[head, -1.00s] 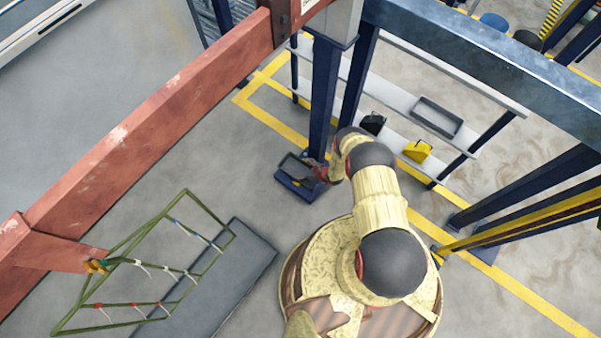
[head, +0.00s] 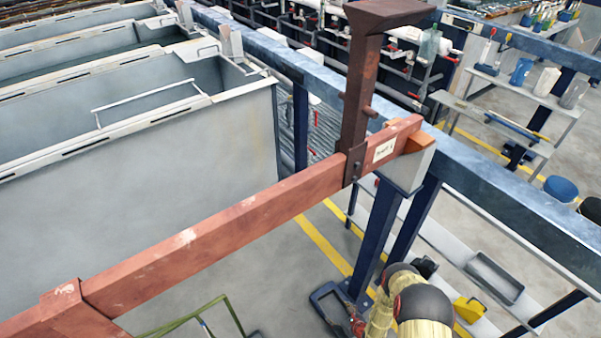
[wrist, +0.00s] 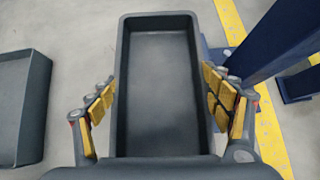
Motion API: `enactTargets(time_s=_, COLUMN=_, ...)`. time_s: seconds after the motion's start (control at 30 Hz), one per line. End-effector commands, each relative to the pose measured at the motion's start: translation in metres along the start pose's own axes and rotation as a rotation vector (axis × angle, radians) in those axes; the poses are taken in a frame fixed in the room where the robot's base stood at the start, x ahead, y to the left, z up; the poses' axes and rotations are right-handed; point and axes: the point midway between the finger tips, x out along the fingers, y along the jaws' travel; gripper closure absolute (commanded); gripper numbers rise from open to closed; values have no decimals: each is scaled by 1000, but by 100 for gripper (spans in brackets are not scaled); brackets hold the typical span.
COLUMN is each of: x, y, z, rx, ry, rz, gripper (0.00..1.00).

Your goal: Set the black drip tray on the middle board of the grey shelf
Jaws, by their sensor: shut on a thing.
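The black drip tray (wrist: 160,95), a long shallow tray with a raised rim, lies between the yellow-padded fingers of my gripper (wrist: 162,92) in the wrist view. The fingers press on its two long sides, and it is over the floor. The grey shelf (head: 452,243) stands to the right of that post. A grey tray (head: 495,277), a black item (head: 425,266) and a yellow item (head: 468,310) are on it.
Blue posts (head: 377,235) stand close to the tray and partly in front of the shelf. A red beam (head: 230,225) and a blue rail (head: 520,212) cross overhead. Another dark tray-like thing (wrist: 22,108) lies at the left in the wrist view. Large tanks (head: 150,140) stand at left.

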Motion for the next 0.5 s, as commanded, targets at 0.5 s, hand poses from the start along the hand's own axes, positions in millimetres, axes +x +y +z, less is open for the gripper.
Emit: enactTargets(time_s=0.5, x=-87, y=-19, z=106, rx=32, ry=0, rz=-32, gripper=51)
